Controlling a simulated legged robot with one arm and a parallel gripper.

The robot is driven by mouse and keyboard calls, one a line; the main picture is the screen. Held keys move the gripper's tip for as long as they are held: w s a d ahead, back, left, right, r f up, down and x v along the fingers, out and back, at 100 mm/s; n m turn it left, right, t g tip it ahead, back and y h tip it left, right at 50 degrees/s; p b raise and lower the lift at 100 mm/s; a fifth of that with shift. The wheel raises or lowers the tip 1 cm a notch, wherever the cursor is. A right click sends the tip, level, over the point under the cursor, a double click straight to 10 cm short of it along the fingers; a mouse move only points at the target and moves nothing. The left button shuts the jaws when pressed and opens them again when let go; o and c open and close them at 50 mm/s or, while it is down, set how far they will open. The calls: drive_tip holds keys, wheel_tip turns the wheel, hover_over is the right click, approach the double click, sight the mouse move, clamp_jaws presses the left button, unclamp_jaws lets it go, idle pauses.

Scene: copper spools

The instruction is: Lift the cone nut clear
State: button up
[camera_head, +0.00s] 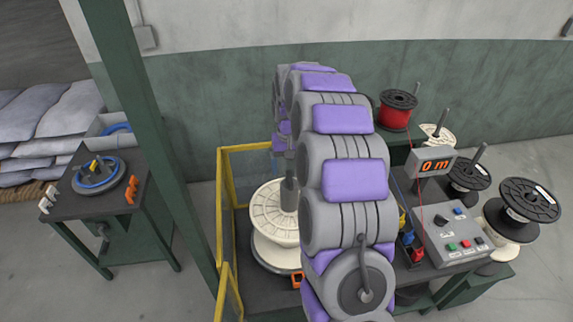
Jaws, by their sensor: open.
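A large cream spool (268,212) sits on a turntable inside a yellow frame. A dark grey piece, which looks like the cone nut (289,194), stands upright at the spool's centre, its right side close to my arm in the picture. My gripper (287,160) shows only as a sliver left of my grey and purple arm, just above the nut. It is open. My arm hides most of the fingers, so I cannot tell whether they touch the nut or stand around it.
Yellow rails (222,190) and a green post (150,130) stand left of the spool. A control box (452,238) with a "0 m" display (435,166) is to the right, near a red spool (396,112) and black spools (530,200). A side table (90,205) is at left.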

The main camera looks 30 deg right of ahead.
sight(290, 177)
drive_tip(key=shift+f+b, duration=1.2)
drive_tip(key=shift+f, duration=2.1)
clamp_jaws()
